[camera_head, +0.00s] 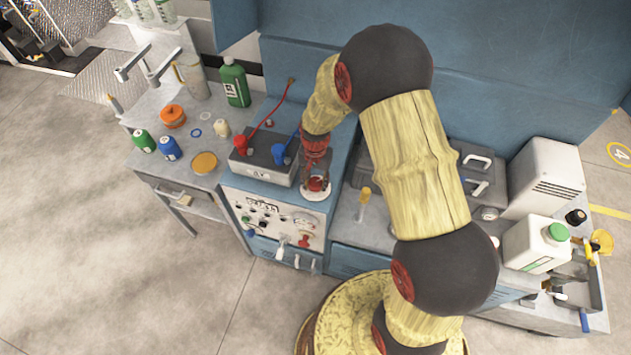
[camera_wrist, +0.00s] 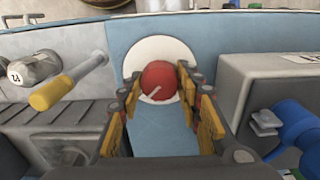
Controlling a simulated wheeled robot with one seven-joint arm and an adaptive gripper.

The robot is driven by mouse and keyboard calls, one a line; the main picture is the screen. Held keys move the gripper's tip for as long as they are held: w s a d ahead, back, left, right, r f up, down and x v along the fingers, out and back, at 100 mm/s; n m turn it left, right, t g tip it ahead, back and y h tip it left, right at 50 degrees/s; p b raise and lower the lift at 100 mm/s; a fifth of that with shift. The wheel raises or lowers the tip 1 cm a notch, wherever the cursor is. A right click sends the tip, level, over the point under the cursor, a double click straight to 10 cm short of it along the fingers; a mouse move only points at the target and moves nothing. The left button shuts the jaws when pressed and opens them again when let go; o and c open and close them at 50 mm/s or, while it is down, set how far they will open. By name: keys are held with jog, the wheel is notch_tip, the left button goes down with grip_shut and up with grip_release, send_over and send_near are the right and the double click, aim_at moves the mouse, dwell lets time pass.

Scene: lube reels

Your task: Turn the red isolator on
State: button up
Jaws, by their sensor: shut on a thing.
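The red isolator (camera_wrist: 160,78) is a round red knob on a white disc (camera_wrist: 150,52), near the top middle of the wrist view. A short pale mark on the knob runs diagonally, from lower left to upper right. In the head view the isolator (camera_head: 317,185) sits on the blue bench top, above the right side of the control panel. My gripper (camera_wrist: 159,92) has one finger on each side of the knob and is shut on it. In the head view my gripper (camera_head: 316,158) comes down from above and partly hides the knob.
A grey battery (camera_head: 262,172) with a red clamp (camera_head: 241,143) and a blue clamp (camera_head: 279,153) stands close beside the isolator. The panel front (camera_head: 262,210) has switches and hanging nozzles.

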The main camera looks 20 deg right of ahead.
aim_at(315, 182)
jog(key=o, duration=1.1)
jog(key=shift+o, duration=0.2)
jog(key=shift+r, duration=0.1)
notch_tip(315, 182, up, 12)
dwell(0.3)
